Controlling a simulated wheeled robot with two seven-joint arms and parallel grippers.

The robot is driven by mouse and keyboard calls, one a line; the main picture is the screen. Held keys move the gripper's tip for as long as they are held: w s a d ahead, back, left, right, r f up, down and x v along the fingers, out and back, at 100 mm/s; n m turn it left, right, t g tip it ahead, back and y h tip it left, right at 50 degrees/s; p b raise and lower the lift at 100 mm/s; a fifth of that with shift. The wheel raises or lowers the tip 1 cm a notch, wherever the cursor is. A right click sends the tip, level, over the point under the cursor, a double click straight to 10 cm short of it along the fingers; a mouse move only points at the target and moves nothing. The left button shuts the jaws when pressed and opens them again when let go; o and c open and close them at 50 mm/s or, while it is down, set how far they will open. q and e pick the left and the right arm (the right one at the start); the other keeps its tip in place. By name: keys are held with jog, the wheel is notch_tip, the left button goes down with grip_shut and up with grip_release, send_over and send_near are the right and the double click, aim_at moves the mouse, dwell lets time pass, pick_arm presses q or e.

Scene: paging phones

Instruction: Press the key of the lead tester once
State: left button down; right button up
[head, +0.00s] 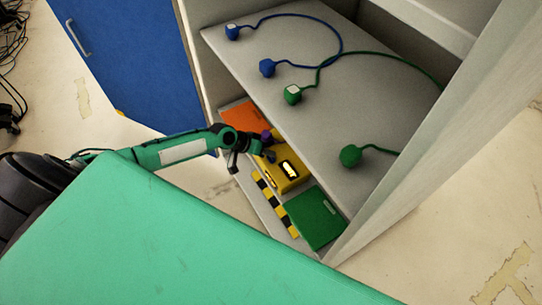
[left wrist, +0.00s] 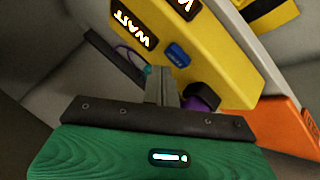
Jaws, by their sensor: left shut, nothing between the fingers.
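The yellow lead tester (head: 292,184) sits on the lower shelf of the cabinet. In the left wrist view the tester (left wrist: 225,65) has lit displays, one seeming to read "WAIT", and a blue key (left wrist: 178,55). A purple part (left wrist: 203,98) shows on its near side. My left gripper (head: 262,152) reaches in from the left at the tester's left end, below the upper shelf. In the left wrist view the gripper (left wrist: 156,74) is shut and empty, its tips near the blue key. I cannot tell whether they touch it. My right gripper is out of view.
The upper shelf (head: 330,110) overhangs the tester and carries blue and green leads with plugs. An orange item (head: 240,114) and a green item (head: 316,218) flank the tester. A striped strip (head: 274,203) lies in front. A green surface (head: 150,235) fills the foreground.

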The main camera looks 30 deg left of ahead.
aim_at(268, 160)
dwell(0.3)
pick_arm(q)
notch_tip(268, 160, up, 5)
jog(key=p, duration=0.4)
dwell(0.8)
